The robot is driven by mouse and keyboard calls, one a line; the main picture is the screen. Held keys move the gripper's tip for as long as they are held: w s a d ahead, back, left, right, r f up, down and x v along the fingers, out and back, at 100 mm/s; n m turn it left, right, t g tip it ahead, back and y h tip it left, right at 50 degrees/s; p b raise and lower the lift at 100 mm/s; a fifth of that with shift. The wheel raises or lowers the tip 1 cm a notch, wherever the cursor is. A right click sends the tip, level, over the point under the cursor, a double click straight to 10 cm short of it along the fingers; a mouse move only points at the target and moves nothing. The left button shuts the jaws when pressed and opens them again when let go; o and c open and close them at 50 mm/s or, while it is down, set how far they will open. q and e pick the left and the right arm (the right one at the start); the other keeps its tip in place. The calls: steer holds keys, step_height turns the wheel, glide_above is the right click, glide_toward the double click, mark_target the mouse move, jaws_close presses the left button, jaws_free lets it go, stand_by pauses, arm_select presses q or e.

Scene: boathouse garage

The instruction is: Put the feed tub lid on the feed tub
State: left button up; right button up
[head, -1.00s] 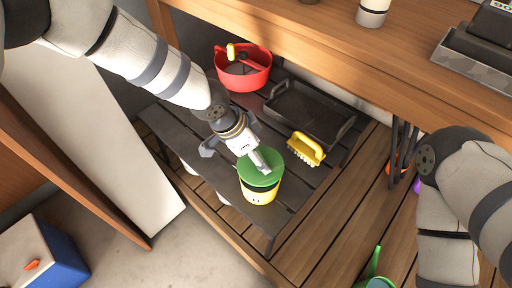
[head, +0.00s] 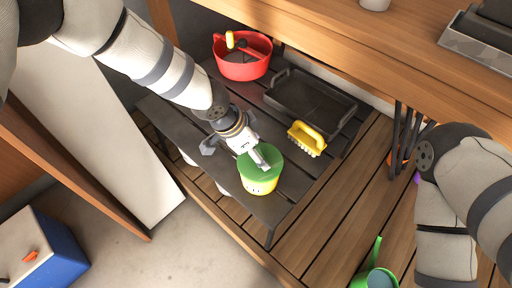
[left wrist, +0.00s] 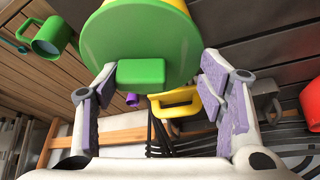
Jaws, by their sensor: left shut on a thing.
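The feed tub lid (head: 272,156) is a green disc with a block handle, seen in the head view. It sits over the top of the yellow feed tub (head: 260,188), which stands on the dark slatted bench. I cannot tell whether the lid is fully seated on the rim. My left gripper (head: 260,160) is shut on the lid's handle from above. In the left wrist view the lid (left wrist: 140,35) fills the upper middle, its handle between the fingers, with a little yellow of the tub behind it. My right arm shows at the right, but its gripper is out of view.
A yellow brush (head: 307,138), a black tray (head: 310,102) and a red tub (head: 243,62) sit on the bench behind the feed tub. A wooden worktop (head: 400,55) overhangs at the back. A green can (head: 375,277) stands at the bottom right. The bench front is clear.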

arm_select(q)
steer(key=shift+f, duration=0.5)
steer(key=o, duration=1.2)
steer(key=shift+o, duration=0.2)
steer(key=shift+r, duration=0.1)
steer(key=v, duration=1.2)
